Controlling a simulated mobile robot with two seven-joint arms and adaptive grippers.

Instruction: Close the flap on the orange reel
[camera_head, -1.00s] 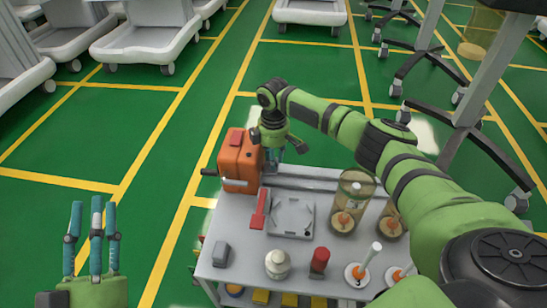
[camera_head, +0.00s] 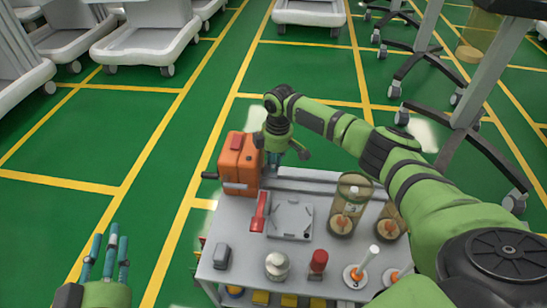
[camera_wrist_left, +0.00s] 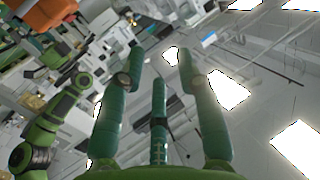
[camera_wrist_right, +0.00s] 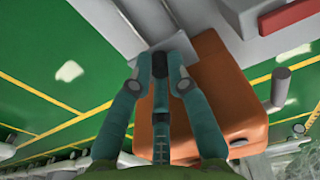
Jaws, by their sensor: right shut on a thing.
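The orange reel (camera_head: 238,163) stands upright at the back left corner of the grey cart top. It has a red piece on top and a dark crank on its left side. My right gripper (camera_head: 273,158) points down at the reel's right side. In the right wrist view, its fingers (camera_wrist_right: 161,62) are close together against the orange reel (camera_wrist_right: 215,85). The fingers hide the gripped part, and I cannot make out the flap clearly. My left gripper (camera_head: 109,243) is open and empty, left of the cart, over the floor. Its spread fingers show in the left wrist view (camera_wrist_left: 160,75).
The cart top (camera_head: 222,224) also holds a red-handled tool (camera_head: 259,212), a square grey plate (camera_head: 290,219), clear canisters (camera_head: 349,207), a white jar (camera_head: 277,266) and a red bottle (camera_head: 317,262). Green floor left of the cart is free. Dark wheeled stands (camera_head: 470,135) are at right.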

